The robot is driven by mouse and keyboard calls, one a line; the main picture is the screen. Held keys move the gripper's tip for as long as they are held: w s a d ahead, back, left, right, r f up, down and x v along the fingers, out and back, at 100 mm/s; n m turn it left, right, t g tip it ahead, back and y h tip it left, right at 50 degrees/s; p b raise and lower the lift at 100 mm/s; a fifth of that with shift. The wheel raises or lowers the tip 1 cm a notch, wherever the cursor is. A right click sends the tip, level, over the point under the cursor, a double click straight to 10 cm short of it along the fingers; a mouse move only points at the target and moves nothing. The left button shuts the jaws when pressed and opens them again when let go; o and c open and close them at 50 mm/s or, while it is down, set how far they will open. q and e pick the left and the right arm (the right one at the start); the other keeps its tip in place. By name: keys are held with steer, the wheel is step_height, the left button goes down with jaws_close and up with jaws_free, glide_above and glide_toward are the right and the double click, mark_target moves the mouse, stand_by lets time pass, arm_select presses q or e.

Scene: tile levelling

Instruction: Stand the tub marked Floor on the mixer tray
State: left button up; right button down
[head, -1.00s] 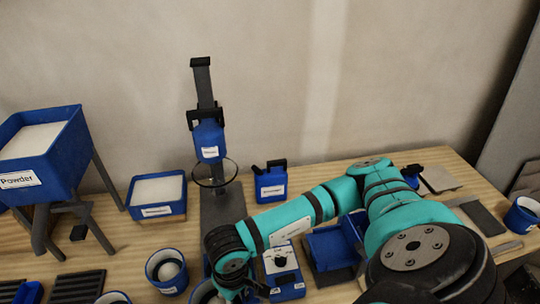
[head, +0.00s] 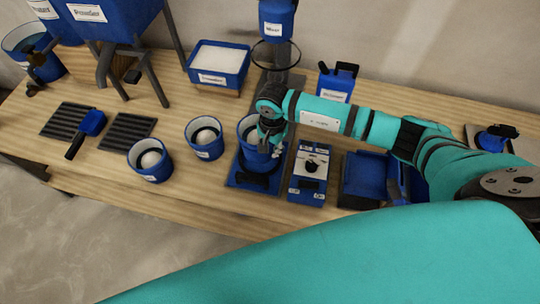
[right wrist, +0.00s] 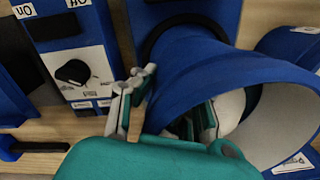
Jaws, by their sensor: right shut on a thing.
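My right gripper (head: 270,143) is shut on the wall of a blue tub (head: 245,128), with one finger inside and one outside in the right wrist view (right wrist: 165,108). The tub's rim (right wrist: 185,82) and pale contents show there; I cannot read its label. It appears upright over a blue plate (head: 238,180) at the front of the table. The mixer (head: 277,30) stands behind it, with a ring and a dark tray (head: 290,82) below. Two more tubs (head: 207,153) (head: 147,175) stand to the left; their labels are unreadable. My left gripper is out of view.
A switch box (head: 308,180) stands just right of the held tub, with a blue bin (head: 365,172) beyond. A labelled box (head: 218,68) and powder hopper (head: 115,20) stand at back left.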

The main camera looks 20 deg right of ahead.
steer(key=shift+w+f, duration=0.1)
steer(key=shift+f, duration=2.25)
steer(key=c, duration=1.5)
jaws_free()
step_height(320, 180, up, 12)
steer(key=shift+b, duration=0.6)
